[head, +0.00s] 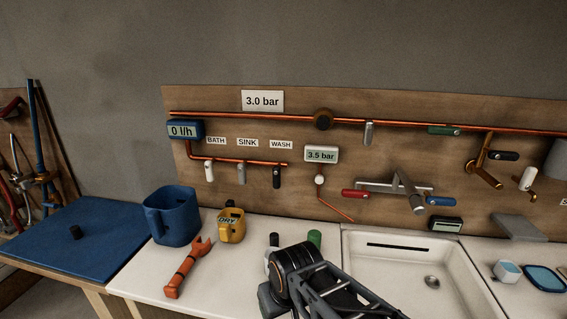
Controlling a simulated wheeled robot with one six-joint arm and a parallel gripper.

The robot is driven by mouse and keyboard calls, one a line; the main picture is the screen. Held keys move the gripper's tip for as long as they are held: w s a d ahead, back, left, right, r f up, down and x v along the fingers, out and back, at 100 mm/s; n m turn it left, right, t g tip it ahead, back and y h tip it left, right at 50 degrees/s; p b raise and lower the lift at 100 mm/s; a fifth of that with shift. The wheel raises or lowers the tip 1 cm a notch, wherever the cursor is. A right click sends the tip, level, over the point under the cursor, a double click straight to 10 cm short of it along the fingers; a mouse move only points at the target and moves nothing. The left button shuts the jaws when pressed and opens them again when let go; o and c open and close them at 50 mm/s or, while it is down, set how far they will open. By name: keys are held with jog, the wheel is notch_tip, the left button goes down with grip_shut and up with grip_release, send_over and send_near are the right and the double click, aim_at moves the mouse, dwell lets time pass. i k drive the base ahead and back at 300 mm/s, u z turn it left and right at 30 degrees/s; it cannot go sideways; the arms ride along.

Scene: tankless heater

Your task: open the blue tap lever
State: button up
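The blue tap lever (438,201) is on the right end of a grey mixer tap (395,187) above the sink. It points out sideways to the right, roughly level. A red lever (354,194) is on the tap's left end. The grey spout hangs down between them. No water is seen running from it. My dark arm (300,270) shows at the bottom centre, low over the counter and to the left of the sink, well apart from the blue lever. I cannot make out any fingers of my gripper.
A white sink (395,278) lies below the tap. Copper pipes, other valves and displays cover the wooden board (240,104). A blue jug (172,218), a yellow container (231,228) and an orange wrench (186,268) are on the left counter. A green cylinder (314,238) stands behind my arm.

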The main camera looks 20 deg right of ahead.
aim_at(430, 200)
jog(key=z, duration=1.25)
